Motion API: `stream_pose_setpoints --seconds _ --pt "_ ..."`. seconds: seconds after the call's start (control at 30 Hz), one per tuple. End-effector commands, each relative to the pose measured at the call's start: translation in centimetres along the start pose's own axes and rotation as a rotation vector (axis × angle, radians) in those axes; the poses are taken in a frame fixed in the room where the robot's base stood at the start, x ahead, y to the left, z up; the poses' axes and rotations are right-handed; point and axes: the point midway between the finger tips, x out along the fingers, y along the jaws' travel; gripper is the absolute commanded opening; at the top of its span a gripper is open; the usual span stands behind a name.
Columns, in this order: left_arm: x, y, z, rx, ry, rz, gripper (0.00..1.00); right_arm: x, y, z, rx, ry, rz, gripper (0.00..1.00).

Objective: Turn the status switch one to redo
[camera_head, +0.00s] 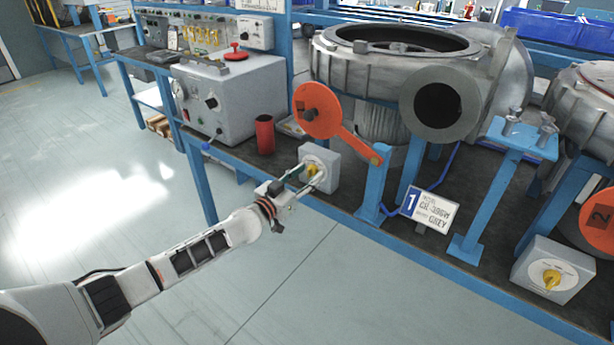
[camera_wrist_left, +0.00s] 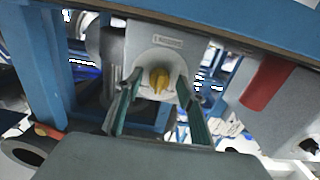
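Status switch one is a grey box (camera_head: 327,161) with a round pale dial and a yellow knob (camera_head: 313,170) at the front edge of the bench, left of the sign marked 1. In the left wrist view the box (camera_wrist_left: 165,38) and the yellow knob (camera_wrist_left: 159,80) are near the middle. My left gripper (camera_head: 304,176) is right in front of the dial. In the left wrist view its two greenish fingers (camera_wrist_left: 160,88) are open, one on each side of the knob, with gaps visible. The dial's lettering is too small to read. My right gripper is not in view.
An orange disc with a lever (camera_head: 318,111) stands just above the switch. A red cylinder (camera_head: 265,134) and a grey control box (camera_head: 232,96) are to the left. The sign (camera_head: 430,210) and a second switch box (camera_head: 553,271) are to the right. Floor in front is clear.

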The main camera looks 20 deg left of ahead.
Motion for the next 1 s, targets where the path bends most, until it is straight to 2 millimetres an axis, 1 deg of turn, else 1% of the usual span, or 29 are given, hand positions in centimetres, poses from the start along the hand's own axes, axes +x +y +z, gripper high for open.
stream_pose_setpoints --seconds 0.07,0.17,0.2,0.23,0.47,0.67,0.87,1.0 --pt "-0.01 0.02 -0.01 0.0 0.0 0.0 0.39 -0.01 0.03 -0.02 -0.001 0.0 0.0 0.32" --pt "-0.02 0.03 -0.01 0.0 0.0 0.0 0.16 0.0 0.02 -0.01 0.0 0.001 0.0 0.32" --pt "-0.02 0.03 0.0 0.0 0.0 0.0 0.06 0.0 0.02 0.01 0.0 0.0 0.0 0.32" --pt "-0.03 0.03 0.0 0.0 0.0 0.0 0.01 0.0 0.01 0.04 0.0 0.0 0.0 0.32" --pt "-0.04 0.02 0.02 -0.006 0.0 0.0 0.01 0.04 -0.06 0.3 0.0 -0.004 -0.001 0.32" --pt "-0.05 0.04 0.05 -0.062 0.0 0.0 0.01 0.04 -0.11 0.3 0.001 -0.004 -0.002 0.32" --pt "-0.06 0.1 0.11 -0.192 -0.001 0.0 0.01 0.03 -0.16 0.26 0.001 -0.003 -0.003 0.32" --pt "-0.06 0.13 0.13 -0.31 -0.001 0.0 0.01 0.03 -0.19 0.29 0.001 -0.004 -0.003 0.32"
